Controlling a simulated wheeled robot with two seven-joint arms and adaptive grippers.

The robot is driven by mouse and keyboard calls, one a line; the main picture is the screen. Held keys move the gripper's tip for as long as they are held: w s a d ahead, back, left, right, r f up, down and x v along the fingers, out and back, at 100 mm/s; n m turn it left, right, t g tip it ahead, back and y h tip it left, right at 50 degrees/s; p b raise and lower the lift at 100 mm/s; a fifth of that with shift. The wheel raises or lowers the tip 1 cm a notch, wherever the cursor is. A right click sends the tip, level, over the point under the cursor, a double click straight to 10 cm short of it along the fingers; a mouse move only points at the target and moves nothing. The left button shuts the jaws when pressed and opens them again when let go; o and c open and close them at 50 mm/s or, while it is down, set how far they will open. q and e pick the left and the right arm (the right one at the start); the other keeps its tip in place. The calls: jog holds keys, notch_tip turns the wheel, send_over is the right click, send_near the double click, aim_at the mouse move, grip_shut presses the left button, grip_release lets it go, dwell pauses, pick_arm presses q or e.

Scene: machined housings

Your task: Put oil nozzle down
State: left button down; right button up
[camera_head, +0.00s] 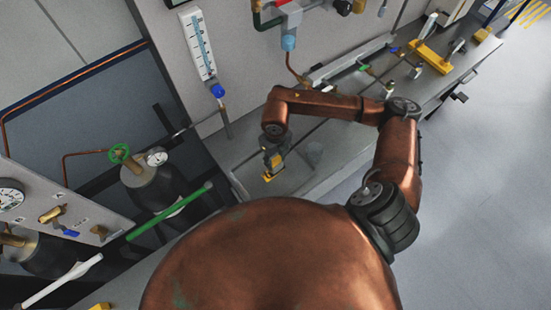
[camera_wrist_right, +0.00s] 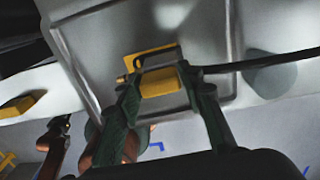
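My right gripper (camera_head: 273,160) reaches down over the grey metal bench, at the end of the copper-coloured right arm. In the right wrist view its two dark green fingers (camera_wrist_right: 163,88) stand apart, with a yellow block (camera_wrist_right: 160,81) filling the gap at their tips. I take this yellow piece, with its thin yellow loop, to be the oil nozzle; it also shows small under the gripper in the head view (camera_head: 268,178). A dark hose or rod runs right from the fingertips. Whether the piece touches the grey surface below I cannot tell. My left gripper is out of view.
The grey bench (camera_head: 330,178) runs up to the right, with a yellow fixture (camera_head: 430,57) at its far end. A gauge panel (camera_head: 200,45) stands behind it. Dark cylinders with a green handwheel (camera_head: 120,153) and a green bar (camera_head: 170,211) are at left. The floor at right is clear.

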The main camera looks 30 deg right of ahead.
jog(key=o, duration=0.3)
notch_tip(320, 180, up, 12)
jog(key=shift+r+b, duration=0.2)
jog(key=shift+b, duration=0.35)
